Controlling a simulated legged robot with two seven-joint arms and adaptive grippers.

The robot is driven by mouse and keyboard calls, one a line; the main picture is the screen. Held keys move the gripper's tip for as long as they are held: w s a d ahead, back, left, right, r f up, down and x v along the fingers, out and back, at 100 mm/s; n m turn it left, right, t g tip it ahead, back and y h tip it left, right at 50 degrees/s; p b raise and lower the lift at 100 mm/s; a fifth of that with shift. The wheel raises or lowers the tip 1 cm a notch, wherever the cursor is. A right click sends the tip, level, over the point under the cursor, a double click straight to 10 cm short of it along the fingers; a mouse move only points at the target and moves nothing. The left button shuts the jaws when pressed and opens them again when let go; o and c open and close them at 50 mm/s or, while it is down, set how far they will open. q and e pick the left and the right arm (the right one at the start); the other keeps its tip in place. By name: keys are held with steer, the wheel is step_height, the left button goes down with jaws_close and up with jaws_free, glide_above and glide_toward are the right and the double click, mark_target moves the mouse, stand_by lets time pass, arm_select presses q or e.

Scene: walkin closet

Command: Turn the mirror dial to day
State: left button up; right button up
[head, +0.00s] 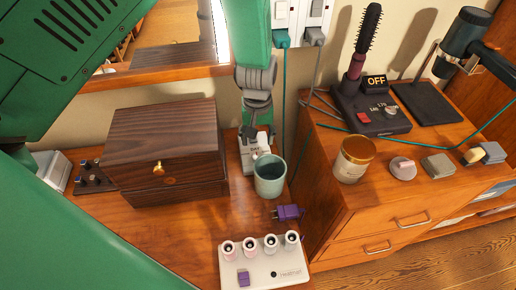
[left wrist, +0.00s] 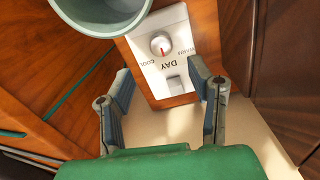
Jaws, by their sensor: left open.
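The mirror's white control panel (head: 245,160) stands on the wooden top, between the dark wooden box and the blue-green cup. The left wrist view shows its round dial (left wrist: 161,43), with COOL and WARM at its sides and DAY beside it. The dial's red mark is on the side facing the word DAY. A small grey switch (left wrist: 177,84) sits on the panel beyond DAY. My left gripper (head: 256,128) hangs over the panel and hides part of it. Its fingers (left wrist: 161,78) are open and empty, spread around the panel's switch end, apart from the dial. My right gripper is not in view.
The blue-green cup (head: 269,176) stands close beside the panel. The dark wooden box (head: 165,140) is to the left.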

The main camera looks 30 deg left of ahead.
mark_target(258, 155)
arm_select(q)
step_height(258, 155, up, 4)
steer(key=shift+r, duration=0.25)
stand_by(0.4)
